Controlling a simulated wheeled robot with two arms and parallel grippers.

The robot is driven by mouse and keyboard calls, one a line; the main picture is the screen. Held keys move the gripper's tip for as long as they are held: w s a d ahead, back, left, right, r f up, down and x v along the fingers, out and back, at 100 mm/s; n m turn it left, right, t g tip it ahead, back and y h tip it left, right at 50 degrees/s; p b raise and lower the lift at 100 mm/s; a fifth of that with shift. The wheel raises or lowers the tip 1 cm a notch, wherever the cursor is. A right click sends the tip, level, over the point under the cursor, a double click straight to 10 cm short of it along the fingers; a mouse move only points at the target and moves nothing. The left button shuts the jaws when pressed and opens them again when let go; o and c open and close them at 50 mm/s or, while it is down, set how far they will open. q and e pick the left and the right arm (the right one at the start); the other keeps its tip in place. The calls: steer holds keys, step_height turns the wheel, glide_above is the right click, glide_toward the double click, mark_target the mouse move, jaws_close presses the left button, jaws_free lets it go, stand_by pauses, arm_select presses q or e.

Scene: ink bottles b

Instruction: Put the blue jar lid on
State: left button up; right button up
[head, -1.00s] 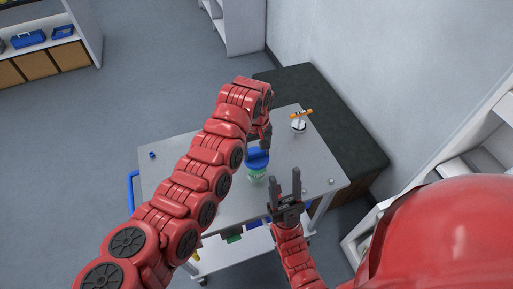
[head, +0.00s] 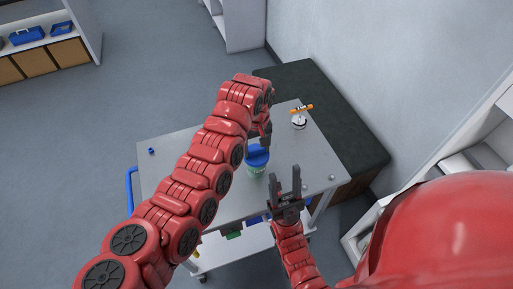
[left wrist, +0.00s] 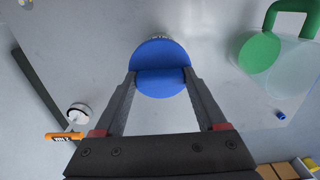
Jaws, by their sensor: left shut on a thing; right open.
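The blue lid (head: 257,156) is a round blue disc with a raised grip bar, also in the left wrist view (left wrist: 160,55). My left gripper (head: 267,142) is shut on its bar, with the two fingertips at either side (left wrist: 160,77). The jar (head: 256,171), pale with some green, stands upright on the table directly under the lid. The lid covers its mouth, and I cannot tell whether lid and jar touch. A sliver of the jar shows past the lid in the left wrist view (left wrist: 160,37). My right gripper (head: 286,188) is open and empty, just right of the jar.
The grey table (head: 300,160) has clear room to the right. A white object (head: 299,122) with an orange marker (head: 302,108) is at the back. A small blue piece (head: 151,151) lies at left. A green-handled clear container (left wrist: 262,52) shows in the left wrist view.

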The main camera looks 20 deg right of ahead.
arm_select(q)
steer(key=shift+b, duration=0.55)
stand_by(0.9)
steer(key=shift+f+b, duration=0.55)
steer(key=shift+f, duration=0.5)
steer(key=shift+b, duration=0.45)
stand_by(1.4)
steer(key=o, duration=1.3)
steer(key=shift+c, duration=0.2)
steer(key=shift+r, duration=0.15)
